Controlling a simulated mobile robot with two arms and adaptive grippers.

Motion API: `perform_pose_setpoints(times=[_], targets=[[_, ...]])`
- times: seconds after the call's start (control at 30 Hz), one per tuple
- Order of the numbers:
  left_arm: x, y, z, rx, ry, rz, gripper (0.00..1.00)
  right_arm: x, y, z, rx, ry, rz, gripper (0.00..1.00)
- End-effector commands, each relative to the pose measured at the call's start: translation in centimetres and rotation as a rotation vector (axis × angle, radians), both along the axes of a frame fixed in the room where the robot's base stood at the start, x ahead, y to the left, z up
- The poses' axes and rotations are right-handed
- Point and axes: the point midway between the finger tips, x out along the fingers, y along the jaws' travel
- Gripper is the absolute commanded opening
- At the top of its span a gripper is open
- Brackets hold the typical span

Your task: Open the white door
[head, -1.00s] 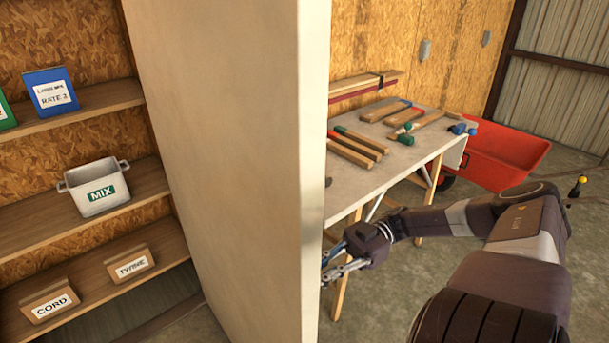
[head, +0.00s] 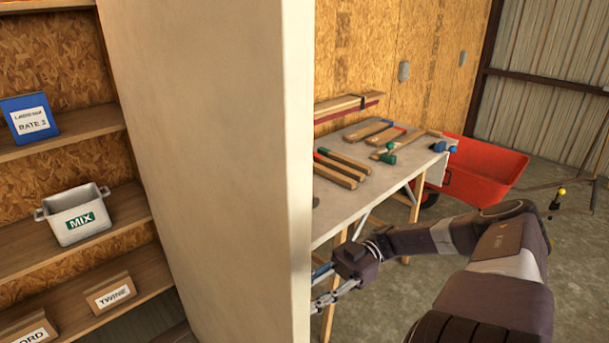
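The white door (head: 205,170) stands swung out from the shelved cupboard, its flat face toward me and its free edge near the middle of the head view. Shelves show to the left of it. My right gripper (head: 322,287) is at the door's free edge, low down. Its fingertips are partly hidden behind that edge, so I cannot tell whether they touch or hold the door or a handle. No handle shows. My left gripper is out of view.
Shelves (head: 90,223) hold a MIX tub (head: 75,214), a blue box (head: 28,119) and a TWINE box (head: 110,294). Right of the door are a workbench (head: 400,177) with several hammers and a red wheelbarrow (head: 485,172).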

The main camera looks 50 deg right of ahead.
Motion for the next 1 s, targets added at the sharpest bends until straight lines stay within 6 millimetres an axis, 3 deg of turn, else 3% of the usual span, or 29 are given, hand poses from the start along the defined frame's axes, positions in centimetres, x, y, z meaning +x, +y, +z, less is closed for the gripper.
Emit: perform_pose_setpoints(times=[0.17,0.6,1.0], targets=[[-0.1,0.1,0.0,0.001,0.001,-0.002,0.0,0.0,-0.7,0.1,0.0,-0.003,-0.002,0.3],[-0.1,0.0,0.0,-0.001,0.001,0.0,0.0,-1.3,-6.5,0.0,-0.001,-0.003,-0.003,0.3],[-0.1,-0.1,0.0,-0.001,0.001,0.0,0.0,-1.7,-7.4,0.0,0.0,0.001,0.0,0.3]])
